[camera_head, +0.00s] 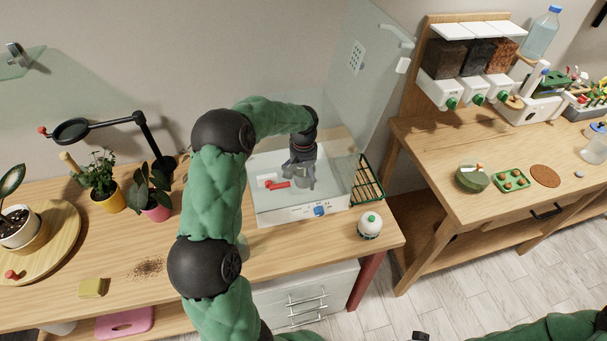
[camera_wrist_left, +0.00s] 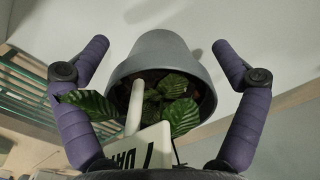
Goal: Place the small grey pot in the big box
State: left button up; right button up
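The small grey pot (camera_wrist_left: 168,60) shows in the left wrist view, with green leaves and a white label with dark print. It lies between the two fingers of my left gripper (camera_wrist_left: 158,46), which are spread wide with gaps on both sides. In the head view my left gripper (camera_head: 299,178) reaches down into the big white box (camera_head: 287,215), which has a blue knob on its front. The pot is mostly hidden by the gripper there, and I cannot tell whether it touches the box floor.
A red-handled item (camera_head: 277,184) lies in the box. A green wire rack (camera_head: 369,184) stands right of the box, and a white round object (camera_head: 369,226) in front. A clear panel (camera_head: 365,70) rises behind. Potted plants and a lamp (camera_head: 150,135) stand left.

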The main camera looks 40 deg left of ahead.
pick_arm(q)
jog(key=shift+r, duration=0.15)
notch_tip(320, 180, up, 12)
jog(key=p, duration=0.2)
jog(key=shift+p, duration=0.35)
jog(key=shift+r, duration=0.1)
